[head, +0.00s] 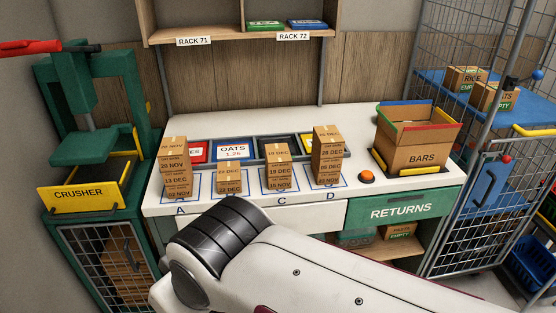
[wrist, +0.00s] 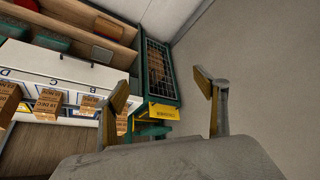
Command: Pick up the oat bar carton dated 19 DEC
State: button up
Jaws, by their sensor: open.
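Small brown cartons stand in stacks on the white counter, on outlined spots lettered A to D. Stack C also shows upside down in the wrist view (wrist: 47,104), where a 19 DEC label is faintly readable. My gripper (wrist: 161,87) is open and empty in the wrist view, its fingers wide apart, with the crusher and wall beyond. It is away from the stacks. The head view shows my arm but not the gripper.
Stack A (head: 175,165), stack B (head: 228,178) and tall stack D (head: 327,157) flank stack C. Behind are sunken bins (head: 233,152). An open BARS box (head: 414,157) and an orange button (head: 367,176) are right. The green crusher (head: 85,160) is left; shelves overhang the back.

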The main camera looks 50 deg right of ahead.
jog(key=w+d+m+t+h, duration=0.3)
jog(key=w+d+m+t, duration=0.1)
jog(key=w+d, duration=1.3)
jog(key=m+t+h, duration=0.2)
jog(key=m+h, duration=0.2)
jog(key=h, duration=0.2)
send_over(280, 167)
jog(key=w+a, duration=0.5)
jog(key=a, duration=0.7)
notch_tip(280, 167, down, 5)
jog(key=s+d+f+h, duration=0.1)
jog(key=s+d+f, duration=0.1)
jog(key=d, duration=0.1)
jog(key=s+d+f+m+h, duration=0.1)
jog(key=s+d+f, duration=0.1)
jog(key=d, duration=0.2)
jog(key=s+d+f+h, duration=0.1)
jog(key=s+d+f, duration=0.1)
jog(key=d, duration=0.1)
jog(key=shift+s+d+f+h, duration=0.15)
jog(key=shift+s+f+h, duration=0.05)
jog(key=shift+s+h, duration=0.2)
jog(key=shift+f+t, duration=0.4)
jog(key=shift+f, duration=0.2)
jog(key=shift+x, duration=1.25)
